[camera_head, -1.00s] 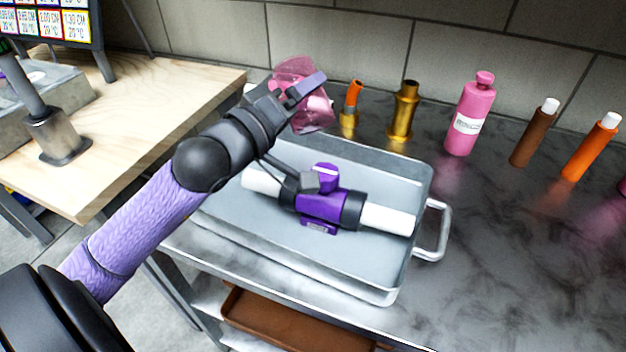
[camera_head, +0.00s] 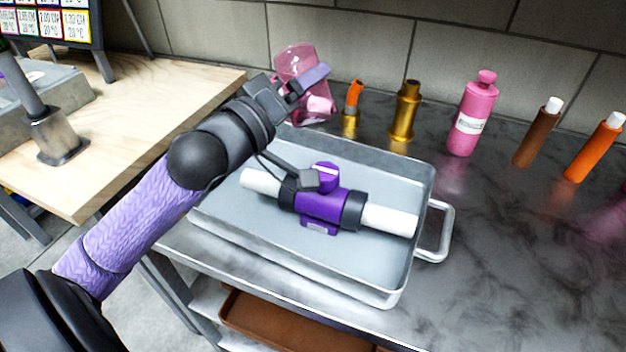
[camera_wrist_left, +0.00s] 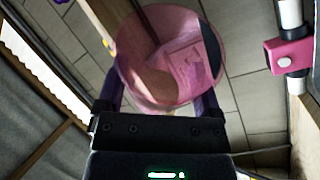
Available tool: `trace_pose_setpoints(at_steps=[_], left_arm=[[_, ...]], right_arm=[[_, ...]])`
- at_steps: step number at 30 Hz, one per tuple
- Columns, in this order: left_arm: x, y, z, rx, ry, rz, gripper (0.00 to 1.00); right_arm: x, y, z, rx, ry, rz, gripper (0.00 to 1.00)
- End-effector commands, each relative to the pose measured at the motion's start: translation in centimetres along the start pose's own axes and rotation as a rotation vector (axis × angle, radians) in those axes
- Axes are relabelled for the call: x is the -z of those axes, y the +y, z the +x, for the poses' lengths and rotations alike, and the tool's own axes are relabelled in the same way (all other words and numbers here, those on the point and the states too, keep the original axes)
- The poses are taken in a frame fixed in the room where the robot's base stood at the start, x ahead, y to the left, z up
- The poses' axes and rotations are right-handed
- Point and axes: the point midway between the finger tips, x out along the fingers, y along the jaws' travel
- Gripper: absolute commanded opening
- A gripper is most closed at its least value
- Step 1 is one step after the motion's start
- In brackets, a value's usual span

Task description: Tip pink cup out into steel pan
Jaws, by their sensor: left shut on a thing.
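The translucent pink cup (camera_head: 292,62) is held by my left gripper (camera_head: 304,84), at the back left, beyond the steel pan's far edge. In the left wrist view the pink cup (camera_wrist_left: 165,62) sits between the two purple fingers, its round rim showing. Whether it holds anything is hard to tell. The steel pan (camera_head: 250,228) is a shallow rectangular tray with a handle on its right, on the dark counter. A purple and black fitting (camera_head: 322,203) with white pipe ends lies in it. My right gripper is out of view.
Behind the pan stand a small brass piece with an orange top (camera_head: 352,108) and a brass bottle (camera_head: 405,112). A pink bottle (camera_head: 471,118), a brown tube (camera_head: 537,133) and an orange tube (camera_head: 594,148) stand to the right. A wooden table (camera_head: 130,130) is at left.

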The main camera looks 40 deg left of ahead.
Motion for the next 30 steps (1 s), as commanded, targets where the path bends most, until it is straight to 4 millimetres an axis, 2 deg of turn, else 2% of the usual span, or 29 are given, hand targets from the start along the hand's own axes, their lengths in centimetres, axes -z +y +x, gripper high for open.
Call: trace_pose_setpoints(at_steps=[27, 28, 29, 30], left_arm=[[0.0, 0.0, 0.0, 0.001, 0.000, -0.002, 0.13], [0.2, -0.3, 0.1, 0.029, -0.011, -0.065, 0.13], [0.1, -1.7, 0.1, 0.093, -0.035, -0.210, 0.13], [-1.2, -4.7, 0.1, 0.180, -0.073, -0.413, 0.02]], right_arm=[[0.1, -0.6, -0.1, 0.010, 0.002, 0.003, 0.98], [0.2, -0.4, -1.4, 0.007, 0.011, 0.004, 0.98], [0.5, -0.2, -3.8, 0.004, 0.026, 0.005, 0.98], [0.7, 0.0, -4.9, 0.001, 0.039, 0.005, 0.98]])
